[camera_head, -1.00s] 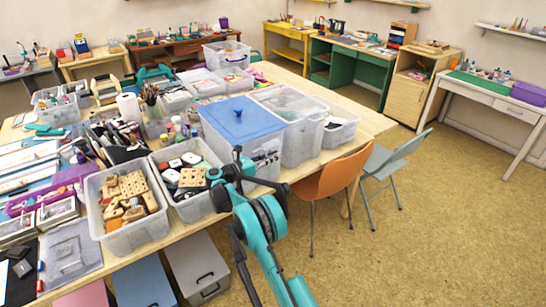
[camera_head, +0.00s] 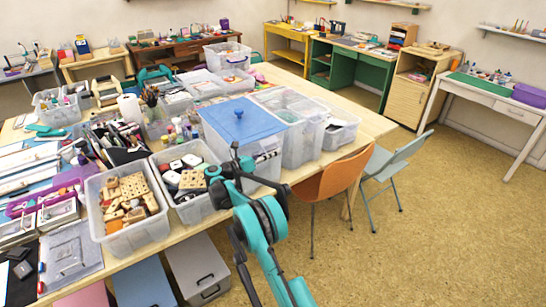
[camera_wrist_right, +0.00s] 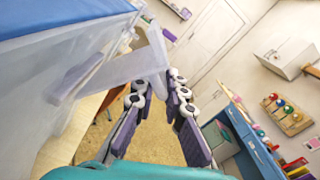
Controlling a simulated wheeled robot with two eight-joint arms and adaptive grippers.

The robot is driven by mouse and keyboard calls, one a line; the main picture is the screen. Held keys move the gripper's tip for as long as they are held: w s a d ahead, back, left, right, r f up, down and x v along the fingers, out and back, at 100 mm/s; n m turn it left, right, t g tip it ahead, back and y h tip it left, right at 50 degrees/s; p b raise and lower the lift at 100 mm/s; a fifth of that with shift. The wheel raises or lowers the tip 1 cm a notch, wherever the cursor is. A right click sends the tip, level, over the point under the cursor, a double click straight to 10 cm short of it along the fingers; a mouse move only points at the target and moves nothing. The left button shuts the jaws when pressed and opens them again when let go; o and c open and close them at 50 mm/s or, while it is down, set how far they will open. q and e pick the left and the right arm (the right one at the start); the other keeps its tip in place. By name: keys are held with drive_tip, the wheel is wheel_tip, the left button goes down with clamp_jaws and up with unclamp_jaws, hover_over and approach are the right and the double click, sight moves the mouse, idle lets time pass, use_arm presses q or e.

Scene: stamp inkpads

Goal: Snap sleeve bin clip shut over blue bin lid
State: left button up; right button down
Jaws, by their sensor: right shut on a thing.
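The bin with the blue lid (camera_head: 243,118) stands on the long wooden table, its clear wall below the lid. In the right wrist view the blue lid (camera_wrist_right: 55,15) fills the top left above the translucent wall. A pale translucent clip (camera_wrist_right: 118,72) juts out from the bin's side, below the lid's edge. My right gripper (camera_head: 236,158) is at the bin's front left corner in the head view. In the wrist view its fingers (camera_wrist_right: 160,85) are close together at the clip's outer end, shut on it. The exact contact is partly hidden. My left gripper is not in view.
An open bin of stamps and inkpads (camera_head: 185,180) stands left of my right gripper, beside a bin of wooden blocks (camera_head: 125,205). Clear bins (camera_head: 300,130) stand to the right.

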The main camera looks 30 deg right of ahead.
sight(267, 143)
drive_tip(key=r+n, duration=0.1)
drive_tip(key=w+r+n, duration=0.1)
drive_tip(key=n, duration=0.1)
drive_tip(key=shift+w+n, duration=0.2)
drive_tip(key=shift+n, duration=0.1)
drive_tip(key=shift+w+a+r+n+p, duration=0.1)
drive_tip(key=shift+w+r+n+p, duration=0.2)
drive_tip(key=shift+n, duration=0.5)
drive_tip(key=shift+w+r+n+p, duration=0.1)
drive_tip(key=shift+w+r+n, duration=0.15)
drive_tip(key=shift+w+n, duration=0.4)
drive_tip(key=shift+s+r+n, duration=0.1)
drive_tip(key=shift+s+n, duration=0.05)
drive_tip(key=shift+n, duration=0.1)
drive_tip(key=c, duration=1.7)
unclamp_jaws()
drive_tip(key=shift+a, duration=0.2)
drive_tip(key=a, duration=0.7)
drive_tip(key=s+a, duration=0.1)
drive_tip(key=a, duration=0.3)
drive_tip(key=shift+a, duration=0.3)
